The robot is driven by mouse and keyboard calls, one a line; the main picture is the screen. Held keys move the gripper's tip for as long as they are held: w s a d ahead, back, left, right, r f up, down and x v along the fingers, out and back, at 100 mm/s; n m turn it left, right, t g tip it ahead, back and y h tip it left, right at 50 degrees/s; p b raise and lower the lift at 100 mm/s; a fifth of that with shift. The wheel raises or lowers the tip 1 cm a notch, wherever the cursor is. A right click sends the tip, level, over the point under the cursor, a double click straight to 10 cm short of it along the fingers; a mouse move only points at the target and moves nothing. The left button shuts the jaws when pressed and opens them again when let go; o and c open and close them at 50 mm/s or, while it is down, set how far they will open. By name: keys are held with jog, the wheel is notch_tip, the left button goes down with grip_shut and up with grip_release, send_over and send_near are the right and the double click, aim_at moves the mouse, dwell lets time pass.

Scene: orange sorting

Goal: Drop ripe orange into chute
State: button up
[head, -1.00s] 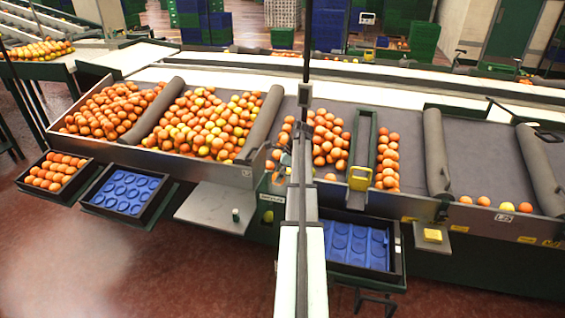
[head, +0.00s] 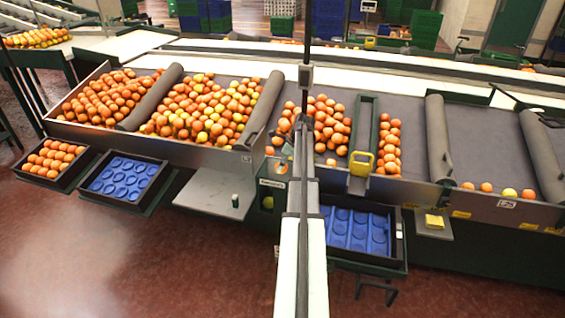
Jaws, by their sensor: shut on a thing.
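My gripper (head: 284,142) shows only in part in the head view, just left of my column, which covers most of it. It is small and dark there, at the front edge of the sorting bed; its fingertips are hard to make out. It is shut on an orange that I cannot clearly separate from the oranges (head: 280,167) around it. A dark green lane (head: 368,125) with a yellow frame (head: 361,163) at its front end lies to the right. A green housing (head: 271,195) with a yellow-green fruit in its opening stands below the gripper. I cannot tell which is the chute.
Piles of oranges (head: 205,110) fill the left bays between grey rollers (head: 262,108). A blue tray (head: 125,178) and a blue tray (head: 357,231) sit below the front edge. A grey shelf (head: 215,194) lies between them. The right bay (head: 483,135) is mostly clear.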

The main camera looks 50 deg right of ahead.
jog(key=shift+f, duration=0.1)
jog(key=o, duration=1.3)
jog(key=v, duration=0.7)
jog(key=shift+s+r, duration=0.15)
jog(key=shift+r, duration=0.1)
